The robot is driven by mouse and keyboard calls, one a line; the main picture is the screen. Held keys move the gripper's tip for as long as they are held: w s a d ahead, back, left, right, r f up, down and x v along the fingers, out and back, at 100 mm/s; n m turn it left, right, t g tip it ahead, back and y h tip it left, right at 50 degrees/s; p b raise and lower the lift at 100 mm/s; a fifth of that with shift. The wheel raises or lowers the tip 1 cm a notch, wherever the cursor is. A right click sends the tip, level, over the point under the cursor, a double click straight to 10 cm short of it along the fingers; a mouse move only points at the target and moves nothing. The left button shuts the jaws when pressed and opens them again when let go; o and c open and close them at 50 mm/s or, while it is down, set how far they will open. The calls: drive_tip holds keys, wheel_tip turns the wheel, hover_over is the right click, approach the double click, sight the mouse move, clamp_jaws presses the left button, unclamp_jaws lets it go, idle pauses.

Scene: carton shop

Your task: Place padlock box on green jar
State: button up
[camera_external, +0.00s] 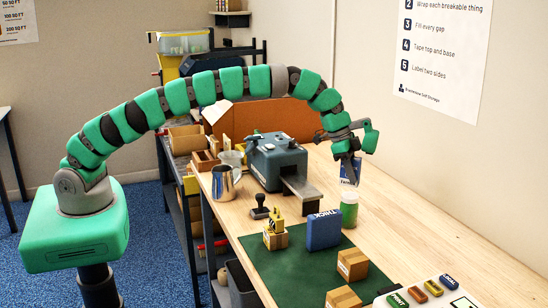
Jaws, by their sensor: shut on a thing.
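The padlock box (350,176) is a small upright box with blue and white faces and partly legible lettering. My gripper (350,160) is shut on its upper part, pointing down, and the fingers hide the top of the box. The green jar (349,215) stands upright on the wooden table, with a pale top. The box is right above the jar in the picture, its lower edge close to the jar's top. I cannot tell whether they touch.
A grey machine (277,165) with a metal ledge stands left of the jar. A blue THICK box (324,230), a yellow figure on a block (275,233) and small cartons (352,264) occupy the green mat (300,272). The table right of the jar is clear.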

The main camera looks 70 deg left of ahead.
drive_tip(key=shift+w+d, duration=0.1)
drive_tip(key=shift+w, duration=0.2)
drive_tip(key=shift+d+f, duration=0.1)
drive_tip(key=shift+f+p, duration=0.6)
drive_tip(key=shift+f, duration=1.05)
drive_tip(key=shift+f, duration=0.1)
drive_tip(key=o, duration=1.1)
drive_tip(key=b+v, duration=0.2)
drive_tip(key=v, duration=1)
